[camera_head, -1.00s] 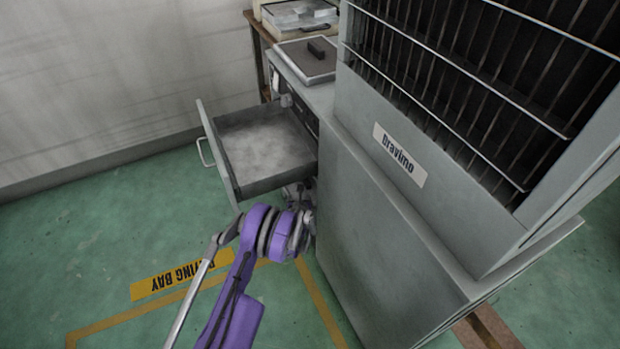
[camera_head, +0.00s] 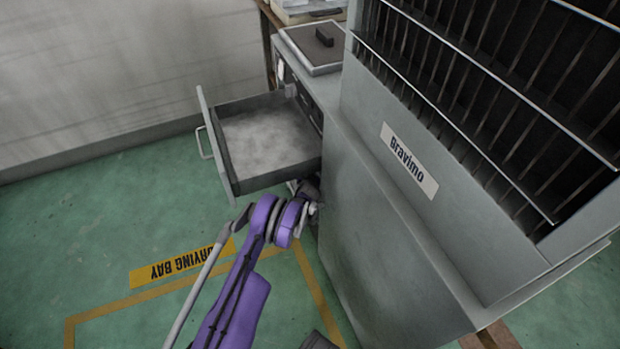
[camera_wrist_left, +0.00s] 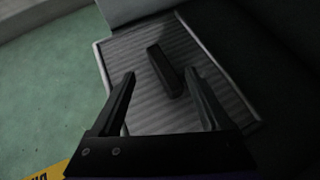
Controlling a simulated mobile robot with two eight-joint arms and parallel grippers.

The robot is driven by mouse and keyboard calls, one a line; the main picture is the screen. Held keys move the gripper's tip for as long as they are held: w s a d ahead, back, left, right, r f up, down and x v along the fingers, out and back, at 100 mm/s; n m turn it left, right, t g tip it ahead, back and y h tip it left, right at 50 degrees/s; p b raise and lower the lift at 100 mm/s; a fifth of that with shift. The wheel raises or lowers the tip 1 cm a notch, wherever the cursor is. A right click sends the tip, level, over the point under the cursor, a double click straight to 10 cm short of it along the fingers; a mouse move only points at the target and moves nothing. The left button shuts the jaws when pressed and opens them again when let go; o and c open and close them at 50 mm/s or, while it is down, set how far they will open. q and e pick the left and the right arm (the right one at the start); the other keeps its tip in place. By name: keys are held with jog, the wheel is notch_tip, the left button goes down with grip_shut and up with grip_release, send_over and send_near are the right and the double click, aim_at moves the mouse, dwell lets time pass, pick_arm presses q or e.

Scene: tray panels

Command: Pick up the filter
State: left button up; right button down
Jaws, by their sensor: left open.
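In the left wrist view, a flat ribbed grey panel with a pale frame (camera_wrist_left: 128,62) and a dark bar handle (camera_wrist_left: 163,70) appears to be the filter. My left gripper (camera_wrist_left: 161,74) is open, its two fingers on either side of the near part of the handle and apart from it. I cannot tell the remaining distance. In the head view my left arm reaches in below the open drawer; its gripper and this panel are hidden there by the arm and drawer.
An open, empty-looking drawer (camera_head: 228,168) sticks out of the grey cabinet (camera_head: 385,240) above my left wrist. A square lid with a dark handle (camera_head: 310,55) lies on the cabinet top. Green floor (camera_head: 80,225) is clear at left.

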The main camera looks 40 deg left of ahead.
pick_arm(q)
jog(key=b+x, duration=0.1)
jog(key=x, duration=0.4)
jog(key=shift+w+a+f, duration=0.1)
jog(key=shift+w, duration=0.05)
jog(key=shift+c, duration=0.2)
grip_shut()
